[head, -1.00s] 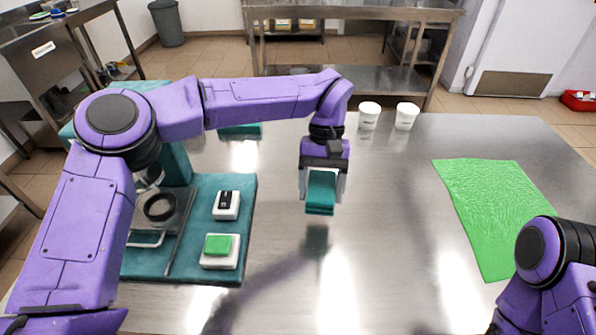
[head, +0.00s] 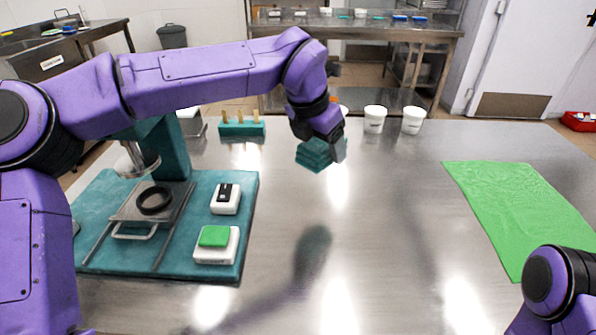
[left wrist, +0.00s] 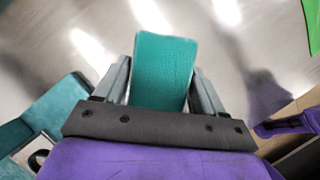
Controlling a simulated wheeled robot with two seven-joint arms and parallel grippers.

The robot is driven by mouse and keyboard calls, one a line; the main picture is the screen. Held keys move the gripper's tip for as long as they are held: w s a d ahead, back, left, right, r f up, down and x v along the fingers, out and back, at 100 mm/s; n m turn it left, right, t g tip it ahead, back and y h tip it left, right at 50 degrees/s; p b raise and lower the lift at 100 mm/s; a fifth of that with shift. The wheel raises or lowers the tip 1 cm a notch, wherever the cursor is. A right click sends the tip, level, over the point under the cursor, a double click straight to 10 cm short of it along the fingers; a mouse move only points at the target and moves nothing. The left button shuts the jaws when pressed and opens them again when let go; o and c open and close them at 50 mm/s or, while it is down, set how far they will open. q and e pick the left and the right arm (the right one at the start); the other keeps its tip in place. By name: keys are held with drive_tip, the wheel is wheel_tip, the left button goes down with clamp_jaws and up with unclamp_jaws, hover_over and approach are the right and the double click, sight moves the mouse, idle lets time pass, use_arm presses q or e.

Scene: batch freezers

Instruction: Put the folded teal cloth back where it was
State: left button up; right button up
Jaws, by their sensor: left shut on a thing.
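The folded teal cloth (head: 314,154) is a small layered block. My left gripper (head: 325,146) is shut on it and holds it above the steel table, past the middle toward the back. In the left wrist view the cloth (left wrist: 163,72) sits between the two fingers of the left gripper (left wrist: 162,88), with bare steel around it. Of my right arm, only a purple and black part shows at the lower right of the head view; its gripper is out of sight.
A teal machine base (head: 215,266) with a round-ringed plate and two switch boxes stands at left. A teal block with pegs (head: 241,128) is behind it. A green cloth (head: 515,205) lies at right. The table's middle is clear.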

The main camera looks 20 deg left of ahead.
use_arm(q)
drive_tip(key=n, duration=0.1)
drive_tip(key=n+y, duration=0.1)
drive_tip(key=n, duration=0.1)
drive_tip(key=shift+w+d+r+t, duration=0.15)
drive_tip(key=shift+t, duration=0.15)
drive_tip(key=shift+w+n+y, duration=0.25)
drive_tip(key=shift+n+y, duration=0.05)
drive_tip(key=shift+n, duration=0.3)
drive_tip(key=w+a+f+p, duration=0.2)
drive_tip(key=w+a+f, duration=0.2)
drive_tip(key=w+a, duration=0.25)
hover_over(298, 168)
drive_tip(key=f, duration=0.4)
drive_tip(key=shift+s+d+f, duration=0.35)
drive_tip(key=shift+w+a+f, duration=0.15)
drive_tip(key=shift+w+f, duration=0.05)
drive_tip(key=shift+f, duration=0.05)
drive_tip(key=f, duration=0.4)
drive_tip(key=shift+w+a+b, duration=0.2)
drive_tip(key=shift+w+b, duration=0.05)
drive_tip(key=shift+b, duration=0.1)
drive_tip(key=o, duration=1)
